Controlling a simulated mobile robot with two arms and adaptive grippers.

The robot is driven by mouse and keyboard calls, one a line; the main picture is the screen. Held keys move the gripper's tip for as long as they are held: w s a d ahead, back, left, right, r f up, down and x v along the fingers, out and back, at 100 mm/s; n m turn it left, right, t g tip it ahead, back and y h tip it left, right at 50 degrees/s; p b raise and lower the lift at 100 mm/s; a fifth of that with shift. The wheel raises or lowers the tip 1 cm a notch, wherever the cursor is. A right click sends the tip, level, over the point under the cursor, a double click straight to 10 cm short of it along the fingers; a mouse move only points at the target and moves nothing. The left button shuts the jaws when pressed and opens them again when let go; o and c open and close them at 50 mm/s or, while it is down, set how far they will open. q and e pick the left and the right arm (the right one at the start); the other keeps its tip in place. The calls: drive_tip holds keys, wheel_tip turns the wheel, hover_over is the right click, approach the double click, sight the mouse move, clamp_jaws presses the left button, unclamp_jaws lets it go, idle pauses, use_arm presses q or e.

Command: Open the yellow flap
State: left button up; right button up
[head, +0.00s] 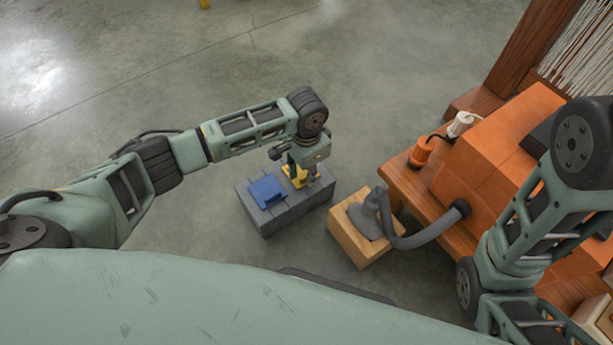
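The yellow flap (296,179) is on top of a grey box (268,221), toward its far right end, and is partly hidden by my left gripper. My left gripper (302,180) points down right over the yellow flap. Its fingers are small and overlap the flap, so I cannot tell whether they touch it or how far they are apart. A blue flap (267,191) lies on the same box, to the left of the yellow one. My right arm shows at the right edge, but its gripper is not in view.
A wooden box (354,246) with a grey hose (412,240) on it stands just right of the grey box. An orange machine (497,155) sits on a wooden bench (410,186) further right. The concrete floor is clear behind the grey box.

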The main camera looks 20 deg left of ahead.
use_arm(q)
drive_tip(key=shift+f, duration=0.25)
drive_tip(key=shift+c, duration=0.5)
clamp_jaws()
